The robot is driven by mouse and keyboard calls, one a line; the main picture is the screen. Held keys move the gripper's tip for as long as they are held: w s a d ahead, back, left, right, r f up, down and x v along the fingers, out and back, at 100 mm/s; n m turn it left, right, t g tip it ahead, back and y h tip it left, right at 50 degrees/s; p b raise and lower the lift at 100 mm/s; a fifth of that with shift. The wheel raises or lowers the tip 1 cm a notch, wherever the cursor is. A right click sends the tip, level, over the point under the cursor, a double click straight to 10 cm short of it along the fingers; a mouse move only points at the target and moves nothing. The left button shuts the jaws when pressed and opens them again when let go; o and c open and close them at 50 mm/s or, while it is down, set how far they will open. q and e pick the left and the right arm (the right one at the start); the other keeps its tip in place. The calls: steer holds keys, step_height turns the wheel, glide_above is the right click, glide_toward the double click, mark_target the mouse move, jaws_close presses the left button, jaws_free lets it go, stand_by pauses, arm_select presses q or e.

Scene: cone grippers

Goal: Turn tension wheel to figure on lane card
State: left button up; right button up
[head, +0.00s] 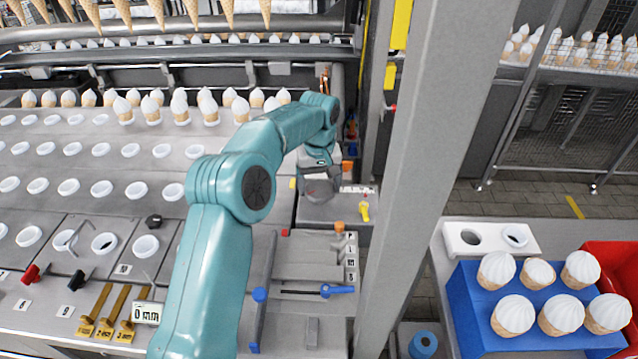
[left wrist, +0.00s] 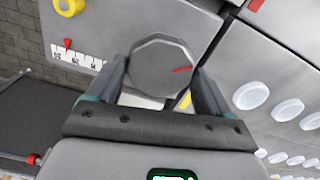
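The tension wheel (left wrist: 160,66) is a grey many-sided knob with a red mark on its face, pointing to the right in the left wrist view. My left gripper (left wrist: 162,75) has one finger on each side of it, and both appear to touch its rim. In the head view my left gripper (head: 322,184) is over the grey machine plate and covers most of the wheel. A white scale strip with a red pointer (left wrist: 76,57) lies beside the wheel. A small white card (head: 147,312) reads "0 mm" or "6 mm"; the first digit is unclear. My right gripper is out of view.
A yellow knob (head: 364,211) sits close to the wheel. Blue-handled levers (head: 337,290) are nearer. A grey post (head: 425,150) rises just right of my arm. Cone rows fill the left; a blue cone tray (head: 468,310) and red bin (head: 612,262) stand right.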

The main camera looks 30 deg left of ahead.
mark_target(320, 187)
arm_select(q)
steer(key=shift+r+m+p, duration=0.25)
steer(key=shift+m+p, duration=0.45)
steer(key=shift+p, duration=0.05)
steer(key=shift+f+m, duration=0.2)
steer(key=shift+m, duration=0.6)
steer(key=shift+w, duration=0.1)
steer(key=o, duration=0.9)
steer(key=shift+o, duration=0.2)
step_height(320, 187, up, 7)
steer(key=shift+w+r+p, duration=0.1)
steer(key=shift+r+p, duration=0.1)
steer(key=shift+p, duration=0.25)
step_height(320, 187, up, 9)
steer(key=p, duration=0.3)
steer(key=shift+p, duration=0.3)
steer(key=shift+f, duration=0.1)
